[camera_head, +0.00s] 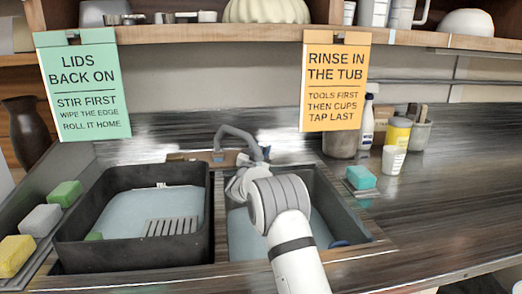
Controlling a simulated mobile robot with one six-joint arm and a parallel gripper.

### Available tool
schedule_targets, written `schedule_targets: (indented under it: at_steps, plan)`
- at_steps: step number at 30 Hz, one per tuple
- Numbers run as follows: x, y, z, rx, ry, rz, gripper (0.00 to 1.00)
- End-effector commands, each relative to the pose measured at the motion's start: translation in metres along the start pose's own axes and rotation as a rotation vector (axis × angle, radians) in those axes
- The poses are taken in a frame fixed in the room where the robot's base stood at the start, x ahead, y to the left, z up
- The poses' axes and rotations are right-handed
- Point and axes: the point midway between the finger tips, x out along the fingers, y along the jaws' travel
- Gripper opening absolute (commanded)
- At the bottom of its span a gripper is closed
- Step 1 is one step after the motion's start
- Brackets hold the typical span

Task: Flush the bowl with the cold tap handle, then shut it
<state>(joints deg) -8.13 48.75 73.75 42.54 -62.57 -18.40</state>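A grey arched tap (240,137) stands behind a double sink. A brownish piece lies along its base, and I cannot make out a cold handle or any marking. The right sink bowl (335,205) is partly hidden by my arm, with a pale blue-grey bottom. I cannot tell whether water runs. A black tub (80,240) fills the left side, with a pale blue-grey inside and a slotted grey piece. My arm reaches over the right bowl towards the tap. Its far end, around my gripper (238,184), is mostly hidden behind my wrist, so its fingers are not clear.
Green, grey and yellow sponges (41,220) lie left of the tub. A teal sponge (361,177) lies right of the sink. A spray bottle (367,120), a yellow-banded container (398,132) and cups stand behind it. Two signs hang above.

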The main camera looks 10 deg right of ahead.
Motion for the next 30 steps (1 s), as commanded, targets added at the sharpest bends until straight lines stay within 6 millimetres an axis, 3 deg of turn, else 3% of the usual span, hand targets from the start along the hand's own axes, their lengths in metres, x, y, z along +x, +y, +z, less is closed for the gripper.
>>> schedule_targets:
  at_steps: [11,30]
  plan:
    - [0.001,0.000,-0.001,-0.024,0.000,-0.085,0.34]
    - [-0.001,-0.009,-0.004,-0.133,-0.004,-0.521,0.34]
